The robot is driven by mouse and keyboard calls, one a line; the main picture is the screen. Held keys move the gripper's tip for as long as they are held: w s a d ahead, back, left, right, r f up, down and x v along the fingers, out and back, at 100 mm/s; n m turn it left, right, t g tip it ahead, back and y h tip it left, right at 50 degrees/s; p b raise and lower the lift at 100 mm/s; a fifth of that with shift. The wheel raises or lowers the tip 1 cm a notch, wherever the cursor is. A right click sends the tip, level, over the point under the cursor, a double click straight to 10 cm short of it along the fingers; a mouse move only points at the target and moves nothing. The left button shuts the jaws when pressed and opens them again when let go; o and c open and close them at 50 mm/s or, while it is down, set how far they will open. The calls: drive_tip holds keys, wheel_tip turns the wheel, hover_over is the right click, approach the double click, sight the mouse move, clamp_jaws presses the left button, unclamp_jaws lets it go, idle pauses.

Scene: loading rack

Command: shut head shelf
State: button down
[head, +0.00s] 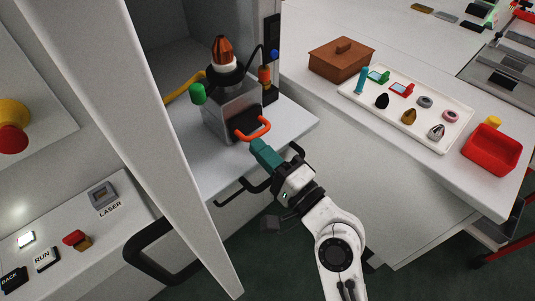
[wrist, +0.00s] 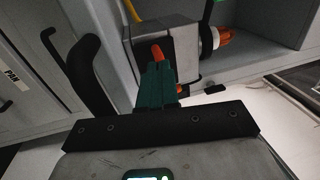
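The head shelf (head: 290,122) is a pale shelf pulled out of an open cabinet bay, with a black bar handle (head: 228,194) on its front. A grey box-shaped head (head: 222,112) with a copper cone, a green knob and an orange loop handle (head: 262,132) stands on it. My gripper (head: 258,146) has its teal fingertips at the orange handle, right of the shelf's black handle. In the wrist view the teal fingers (wrist: 156,82) lie close together and cover part of the orange handle (wrist: 157,52). Whether they clasp it is unclear.
An open white door (head: 140,140) stands left of the shelf, with a black handle (head: 140,250). A control panel (head: 75,235) is at lower left. The right counter holds a brown box (head: 342,59), a white tray (head: 455,143) of small parts and a red bin (head: 492,150).

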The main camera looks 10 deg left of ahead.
drive_tip(key=b, duration=0.4)
approach(185, 92)
drive_tip(key=s+d+r, duration=0.2)
drive_tip(key=r, duration=0.1)
drive_tip(key=d+r, duration=0.1)
drive_tip(key=r, duration=0.1)
drive_tip(key=shift+s+d, duration=0.15)
drive_tip(key=shift+s, duration=0.25)
drive_tip(key=b+x, duration=0.2)
drive_tip(key=x, duration=0.2)
drive_tip(key=f+b+x, duration=0.1)
drive_tip(key=b+x, duration=0.2)
drive_tip(key=x, duration=0.1)
drive_tip(key=f+b+x, duration=0.1)
drive_tip(key=b+x, duration=0.2)
drive_tip(key=x, duration=0.1)
drive_tip(key=shift+w+a+f, duration=0.15)
drive_tip(key=shift+w+a, duration=0.2)
drive_tip(key=shift+b+x, duration=0.7)
drive_tip(key=shift+x, duration=0.1)
drive_tip(key=shift+f, duration=0.1)
